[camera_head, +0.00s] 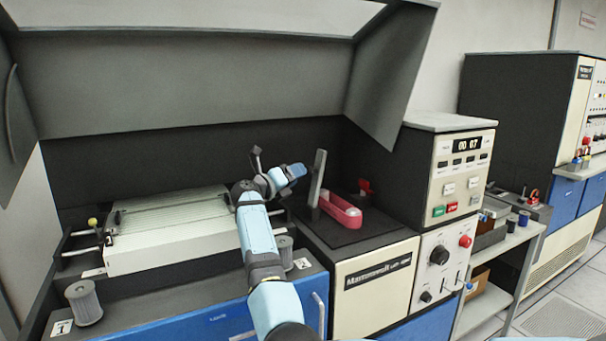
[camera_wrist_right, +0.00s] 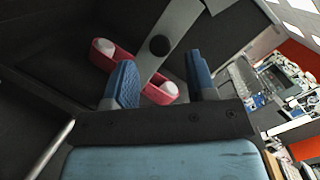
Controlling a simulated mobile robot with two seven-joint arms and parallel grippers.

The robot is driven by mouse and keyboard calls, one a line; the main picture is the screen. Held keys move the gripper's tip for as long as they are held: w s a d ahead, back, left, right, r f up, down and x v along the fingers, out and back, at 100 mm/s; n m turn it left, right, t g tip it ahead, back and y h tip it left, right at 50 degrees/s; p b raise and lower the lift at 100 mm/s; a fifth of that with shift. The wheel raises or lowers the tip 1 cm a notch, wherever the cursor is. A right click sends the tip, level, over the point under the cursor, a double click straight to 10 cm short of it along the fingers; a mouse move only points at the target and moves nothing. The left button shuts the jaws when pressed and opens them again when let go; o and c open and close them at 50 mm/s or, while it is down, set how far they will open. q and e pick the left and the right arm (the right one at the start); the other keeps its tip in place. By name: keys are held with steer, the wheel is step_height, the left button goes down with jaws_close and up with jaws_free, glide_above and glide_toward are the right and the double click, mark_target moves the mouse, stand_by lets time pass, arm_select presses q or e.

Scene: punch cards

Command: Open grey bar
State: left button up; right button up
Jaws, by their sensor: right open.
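The grey bar (camera_head: 317,180) stands upright, tilted slightly, on the dark top of the cream machine, at the left end of a pink-red loop-shaped part (camera_head: 342,212). My right gripper (camera_head: 299,171) is just left of the bar's upper part, with its blue fingers towards it. In the right wrist view the grey bar (camera_wrist_right: 180,35), with a round black knob (camera_wrist_right: 158,45), runs diagonally beyond and between the open fingers of my right gripper (camera_wrist_right: 163,75). The fingers are empty; I cannot tell whether they touch the bar. My left gripper is not in view.
A white ribbed tray unit (camera_head: 165,230) lies left of my right arm. Grey spools (camera_head: 83,302) stand near the front. A raised grey hood (camera_head: 200,80) hangs above. A control panel (camera_head: 462,172) with a display rises to the right.

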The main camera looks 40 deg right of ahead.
steer(key=a, duration=0.9)
steer(key=shift+s+a+f, duration=0.2)
steer(key=shift+a+f, duration=0.2)
steer(key=shift+f, duration=0.1)
